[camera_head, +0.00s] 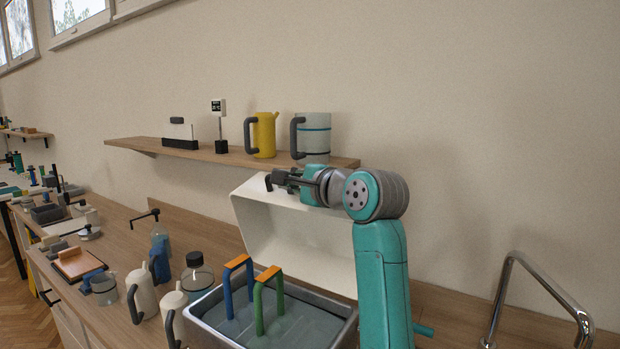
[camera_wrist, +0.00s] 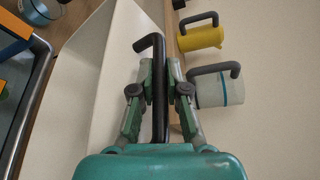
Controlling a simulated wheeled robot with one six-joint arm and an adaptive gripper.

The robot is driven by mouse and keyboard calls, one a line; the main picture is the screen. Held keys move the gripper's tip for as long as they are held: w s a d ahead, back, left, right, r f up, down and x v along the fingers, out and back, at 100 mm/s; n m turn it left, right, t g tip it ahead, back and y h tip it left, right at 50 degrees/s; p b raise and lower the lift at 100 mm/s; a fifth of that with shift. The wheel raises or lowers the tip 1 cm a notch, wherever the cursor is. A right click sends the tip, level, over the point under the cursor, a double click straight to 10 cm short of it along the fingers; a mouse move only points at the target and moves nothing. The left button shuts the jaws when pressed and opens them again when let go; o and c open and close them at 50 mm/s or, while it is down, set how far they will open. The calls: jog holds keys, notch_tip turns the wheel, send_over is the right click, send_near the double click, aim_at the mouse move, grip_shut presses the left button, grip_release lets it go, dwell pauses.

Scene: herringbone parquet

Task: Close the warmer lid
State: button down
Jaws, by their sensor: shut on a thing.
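The warmer (camera_head: 205,340) is a metal basin on the counter, with a grey-blue surface inside. Its white lid (camera_head: 290,240) stands open, tilted up behind the basin toward the wall. The lid also shows in the wrist view (camera_wrist: 95,95), with the basin's rim (camera_wrist: 36,85) at left. My gripper (camera_head: 288,179) is at the lid's raised upper edge. In the wrist view its fingers (camera_wrist: 160,85) are shut on a dark bar with a bent end, the lid handle (camera_wrist: 158,60). The arm hides the lid's right part.
A blue handle (camera_head: 228,293) and a green handle (camera_head: 258,308), both orange-topped, stand up in the basin. A wooden shelf (camera_head: 220,155) above the lid holds a yellow pitcher (camera_head: 263,135) and a pale jug (camera_head: 315,135). Bottles and white pitchers (camera_head: 142,295) crowd the left; a chrome tap (camera_head: 545,280) stands right.

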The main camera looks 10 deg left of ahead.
jog(key=s+a+f+n+t+y, duration=0.1)
jog(key=s+a+f+n+y, duration=0.15)
jog(key=s+f+n, duration=0.4)
jog(key=s+a+f+n+t+y, duration=0.1)
jog(key=s+a+f+n, duration=0.3)
jog(key=s+f, duration=0.6)
jog(key=s+a+f, duration=0.1)
jog(key=s+f, duration=0.3)
jog(key=f, duration=0.1)
jog(key=shift+s+f, duration=0.35)
jog(key=shift+f, duration=0.05)
jog(key=c, duration=1.4)
grip_release()
jog(key=shift+a, duration=0.1)
jog(key=shift+c, duration=0.2)
jog(key=v, duration=1.2)
